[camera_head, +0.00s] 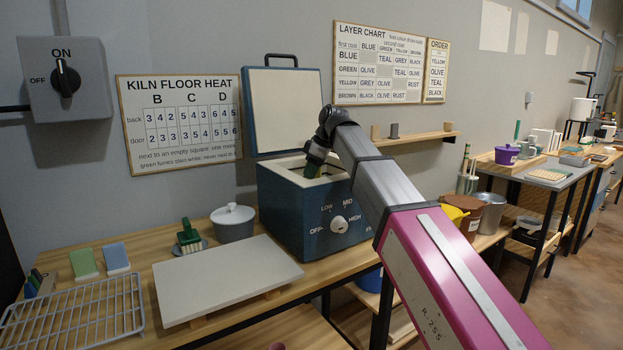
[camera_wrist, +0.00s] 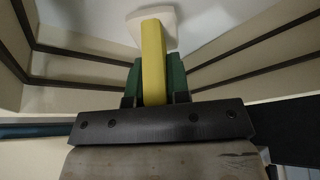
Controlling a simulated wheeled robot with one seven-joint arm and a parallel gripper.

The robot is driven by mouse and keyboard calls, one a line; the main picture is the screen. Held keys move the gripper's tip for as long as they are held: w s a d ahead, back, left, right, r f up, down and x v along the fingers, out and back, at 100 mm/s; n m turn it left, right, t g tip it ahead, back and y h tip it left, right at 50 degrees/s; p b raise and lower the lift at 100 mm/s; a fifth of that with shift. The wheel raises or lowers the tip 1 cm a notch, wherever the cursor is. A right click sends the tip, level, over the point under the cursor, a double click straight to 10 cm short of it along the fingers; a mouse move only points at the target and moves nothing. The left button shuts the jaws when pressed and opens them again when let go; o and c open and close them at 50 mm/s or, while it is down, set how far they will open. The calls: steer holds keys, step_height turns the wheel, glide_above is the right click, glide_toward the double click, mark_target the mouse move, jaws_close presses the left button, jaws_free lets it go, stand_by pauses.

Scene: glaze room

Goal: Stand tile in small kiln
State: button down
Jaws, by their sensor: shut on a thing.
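The small kiln (camera_head: 300,218) is a dark blue box on the wooden bench, its lid (camera_head: 284,110) raised against the wall. In the wrist view, my gripper (camera_wrist: 153,85) is shut on a yellow tile (camera_wrist: 153,50), seen edge-on between the green fingers. A pale foot (camera_wrist: 168,22) shows at the tile's far end. Pale kiln walls (camera_wrist: 85,60) with dark grooves surround it. Whether the foot touches the kiln floor I cannot tell.
A green tile (camera_head: 84,262) and a blue tile (camera_head: 116,257) stand left on the bench, near a wire rack (camera_head: 75,312). A pale board (camera_head: 228,278), a grey lidded pot (camera_head: 233,222) and a green brush (camera_head: 188,236) are left of the kiln.

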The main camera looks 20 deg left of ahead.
steer(key=shift+f, duration=1)
steer(key=shift+f, duration=0.15)
steer(key=c, duration=1.1)
jaws_free()
steer(key=v, duration=1.2)
